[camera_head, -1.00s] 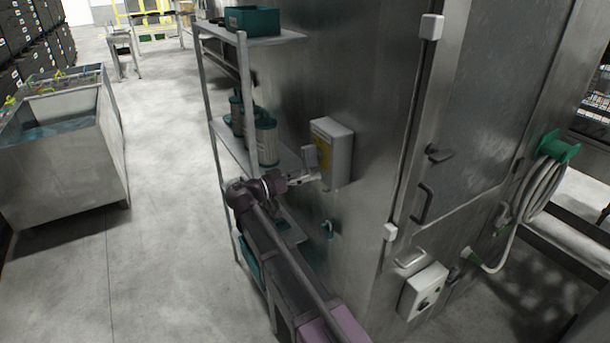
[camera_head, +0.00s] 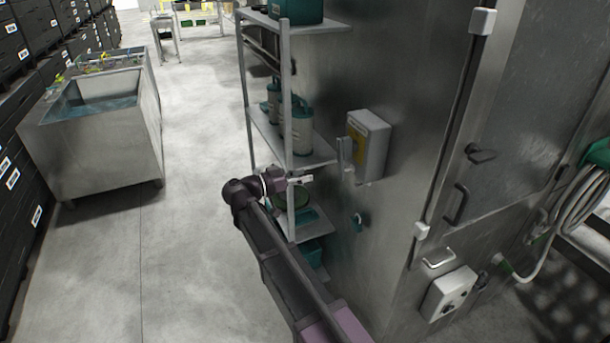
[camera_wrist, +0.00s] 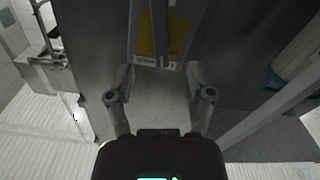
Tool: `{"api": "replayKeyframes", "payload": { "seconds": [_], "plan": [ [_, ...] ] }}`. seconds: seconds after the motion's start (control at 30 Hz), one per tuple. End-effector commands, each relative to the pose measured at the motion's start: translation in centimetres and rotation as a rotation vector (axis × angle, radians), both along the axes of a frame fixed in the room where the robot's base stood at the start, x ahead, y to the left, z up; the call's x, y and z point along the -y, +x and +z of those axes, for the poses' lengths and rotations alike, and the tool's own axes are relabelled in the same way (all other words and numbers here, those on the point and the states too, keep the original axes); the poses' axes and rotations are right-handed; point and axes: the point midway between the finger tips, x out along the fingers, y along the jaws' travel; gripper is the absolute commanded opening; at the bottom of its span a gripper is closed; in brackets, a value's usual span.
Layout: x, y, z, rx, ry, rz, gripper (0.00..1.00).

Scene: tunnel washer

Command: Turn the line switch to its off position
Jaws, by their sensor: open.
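The line switch looks to be the pale grey box (camera_head: 373,146) with a yellow front plate, fixed to the steel side wall. Its grey lever (camera_head: 345,152) stands out from the front and looks about upright. My gripper (camera_head: 304,180) is to the left of the lever and a little lower in the picture, apart from it and empty. In the wrist view the yellow plate (camera_wrist: 148,42) and the lever (camera_wrist: 160,28) show at the top, ahead of my open fingers (camera_wrist: 160,76). Any on or off marking is too small to read.
A shelf rack (camera_head: 290,105) with canisters (camera_head: 302,130) stands close behind my gripper. A second control box (camera_head: 450,293) and a hose (camera_head: 570,205) are at the right.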

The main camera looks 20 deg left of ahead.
Motion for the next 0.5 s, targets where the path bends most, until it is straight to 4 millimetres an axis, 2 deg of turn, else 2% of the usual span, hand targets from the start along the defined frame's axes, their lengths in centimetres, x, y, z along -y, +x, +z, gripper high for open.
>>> {"api": "replayKeyframes", "payload": {
  "seconds": [0.1,0.33,0.5],
  "plan": [
    [0.01,0.01,0.0,0.0,0.0,0.0,0.69],
    [0.03,0.07,-0.04,-0.027,-0.021,0.007,0.0],
    [0.04,0.31,-0.19,-0.118,-0.092,0.032,0.0]
  ]
}}
